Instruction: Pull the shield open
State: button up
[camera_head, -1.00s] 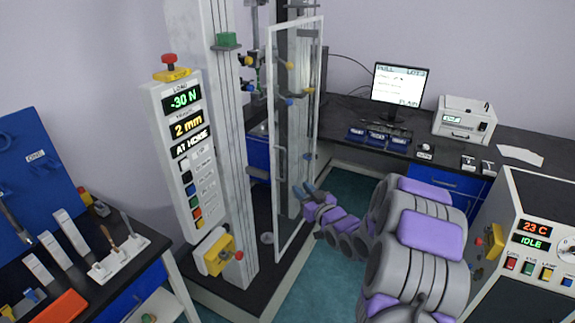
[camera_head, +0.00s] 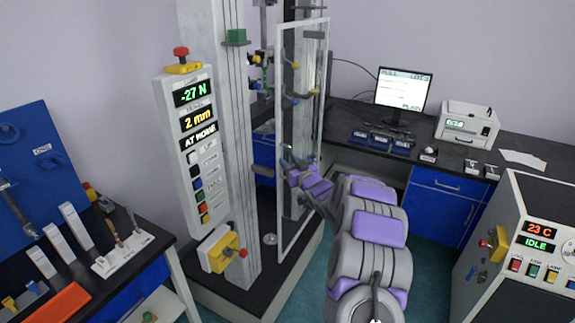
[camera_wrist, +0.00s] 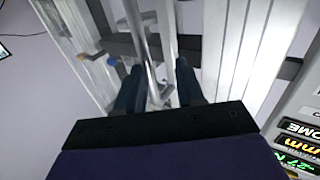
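The shield (camera_head: 302,215) is a tall clear panel in a pale frame, standing in front of the test machine's column and partly swung out at an angle. My gripper (camera_head: 289,162) is at the shield's middle height, with its dark fingertips over the panel. In the wrist view the two fingers (camera_wrist: 157,78) are spread apart, with a slim metallic upright bar (camera_wrist: 146,60) between them, nearer the left finger. The bar looks like the shield's handle or edge; I cannot tell which. Whether a finger touches it is unclear.
The control panel (camera_head: 193,150) reads -27 N, 2 mm, AT HOME. A tool bench (camera_head: 150,243) stands at the left. A rheometer box (camera_head: 535,225) reading 23 C, IDLE stands at the right. A back counter (camera_head: 450,160) holds a monitor and printer. Teal floor (camera_head: 312,270) is open in front.

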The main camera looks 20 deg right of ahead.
aim_at(284, 155)
jog(key=shift+w+d+f, duration=0.45)
jog(key=shift+w, duration=0.2)
jog(key=shift+w+d+f, duration=0.45)
jog(key=shift+w, duration=0.15)
jog(key=shift+d+r, duration=0.1)
jog(key=shift+d, duration=0.15)
jog(key=shift+a+r, duration=0.2)
jog(key=shift+a, duration=0.75)
jog(key=shift+c, duration=0.5)
jog(key=shift+a, duration=0.1)
jog(key=shift+c, duration=0.8)
jog(key=shift+s, duration=0.1)
jog(key=shift+c, duration=0.7)
jog(key=shift+d+f, duration=0.1)
jog(key=shift+d, duration=0.25)
grip_shut()
jog(key=shift+s+d, duration=0.15)
jog(key=shift+d, duration=0.05)
jog(key=shift+a, duration=0.1)
jog(key=shift+a, duration=0.15)
